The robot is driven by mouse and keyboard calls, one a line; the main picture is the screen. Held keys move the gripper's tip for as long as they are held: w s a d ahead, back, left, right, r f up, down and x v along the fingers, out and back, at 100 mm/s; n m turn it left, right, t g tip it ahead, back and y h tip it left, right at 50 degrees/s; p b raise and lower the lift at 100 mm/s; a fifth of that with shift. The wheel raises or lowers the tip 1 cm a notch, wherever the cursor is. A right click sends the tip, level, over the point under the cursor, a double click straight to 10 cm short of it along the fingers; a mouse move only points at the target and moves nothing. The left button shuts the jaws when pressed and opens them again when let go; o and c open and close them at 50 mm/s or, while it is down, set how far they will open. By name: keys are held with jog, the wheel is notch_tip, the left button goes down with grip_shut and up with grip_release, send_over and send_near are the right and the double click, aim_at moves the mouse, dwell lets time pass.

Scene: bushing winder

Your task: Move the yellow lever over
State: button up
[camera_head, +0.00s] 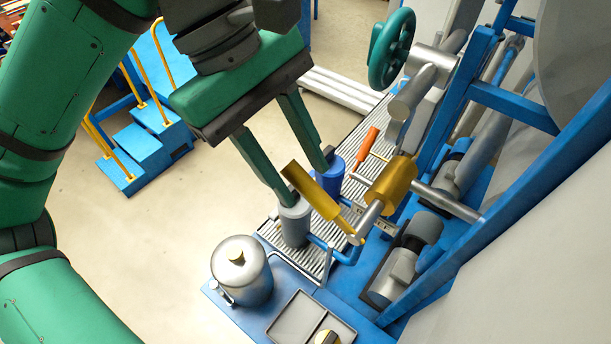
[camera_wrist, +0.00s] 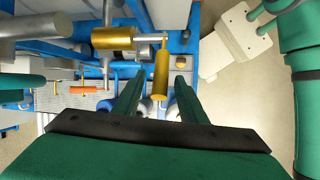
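The yellow lever has a gold cylindrical handle (camera_head: 312,192) on a grey arm that runs to a gold hub (camera_head: 391,185). In the wrist view the handle (camera_wrist: 161,74) stands lengthwise in the picture, with the hub (camera_wrist: 113,38) to its upper left. My gripper (camera_head: 304,186) is open, its two green fingers pointing down with the handle appearing between them. The wrist view shows my gripper (camera_wrist: 158,82) with a gap on each side of the handle, wider on the left. Neither finger visibly touches it. How deep the handle sits between the fingers is hard to tell.
A grey cylinder (camera_head: 294,226) and a blue cylinder (camera_head: 331,178) stand just beyond the fingertips. An orange-handled lever (camera_head: 364,151) and a green handwheel (camera_head: 391,48) are on the machine. A metal canister (camera_head: 240,268) stands in front. Open floor (camera_head: 120,255) lies left.

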jog(key=shift+d+f, duration=0.25)
jog(key=shift+f, duration=0.35)
jog(key=shift+s+d+f, duration=0.25)
jog(key=shift+s+f, duration=0.05)
jog(key=shift+f, duration=0.3)
jog(key=shift+w, duration=0.1)
jog(key=shift+c, duration=0.3)
grip_shut()
